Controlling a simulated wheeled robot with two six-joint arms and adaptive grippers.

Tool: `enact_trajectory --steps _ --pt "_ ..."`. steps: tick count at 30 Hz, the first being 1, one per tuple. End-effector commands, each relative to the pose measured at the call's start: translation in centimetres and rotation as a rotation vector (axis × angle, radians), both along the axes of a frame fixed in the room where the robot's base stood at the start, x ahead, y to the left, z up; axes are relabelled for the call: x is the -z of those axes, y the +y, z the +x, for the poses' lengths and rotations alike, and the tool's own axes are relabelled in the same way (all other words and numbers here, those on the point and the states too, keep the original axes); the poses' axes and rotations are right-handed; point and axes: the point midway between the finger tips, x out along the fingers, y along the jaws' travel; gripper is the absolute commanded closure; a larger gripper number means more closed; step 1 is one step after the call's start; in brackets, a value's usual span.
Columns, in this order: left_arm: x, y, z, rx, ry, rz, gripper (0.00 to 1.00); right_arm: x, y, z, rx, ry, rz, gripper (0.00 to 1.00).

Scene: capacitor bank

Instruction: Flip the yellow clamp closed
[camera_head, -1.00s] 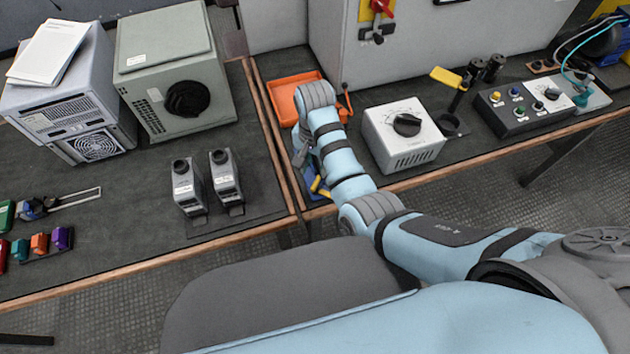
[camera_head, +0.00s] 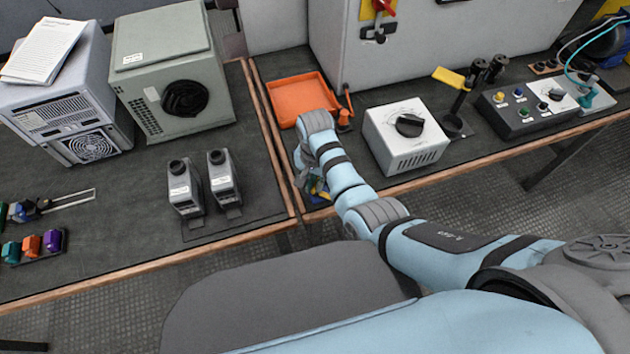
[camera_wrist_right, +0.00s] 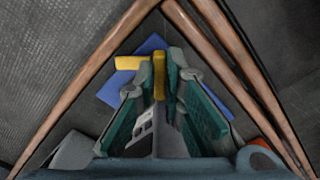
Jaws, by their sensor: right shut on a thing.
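A yellow part (camera_wrist_right: 128,63), which I take for the yellow clamp, sits over a blue base or sheet (camera_wrist_right: 117,85) in the right wrist view. My right gripper (camera_wrist_right: 159,70) has its two fingertips close together with a strip of yellow between them, so it is shut on the yellow part. In the head view, my right gripper (camera_head: 313,182) is low at the near left corner of the right bench. Bits of yellow (camera_head: 323,197) and blue show beside it; my arm hides most of the clamp. My left gripper is out of view.
An orange tray (camera_head: 300,97) and an orange-handled piece (camera_head: 344,118) stand just behind my right wrist. A white dial box (camera_head: 405,138) is to the right. Another yellow lever (camera_head: 449,77) stands on a black post farther right. A wooden edge (camera_head: 272,140) runs along the bench's left.

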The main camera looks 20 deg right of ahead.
Motion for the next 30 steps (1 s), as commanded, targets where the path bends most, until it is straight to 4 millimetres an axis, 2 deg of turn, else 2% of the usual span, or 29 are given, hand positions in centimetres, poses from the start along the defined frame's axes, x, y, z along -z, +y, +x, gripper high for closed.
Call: enact_trajectory --steps 11,21,30 --pt "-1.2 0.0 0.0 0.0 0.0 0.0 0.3 -0.2 0.0 0.0 -0.087 0.001 0.001 1.0" --pt "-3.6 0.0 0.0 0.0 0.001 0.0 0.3 -0.3 -0.2 -0.1 -0.342 0.001 0.0 1.0" --pt "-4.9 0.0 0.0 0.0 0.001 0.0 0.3 -0.2 -0.3 -0.1 -0.588 0.001 -0.001 1.0"
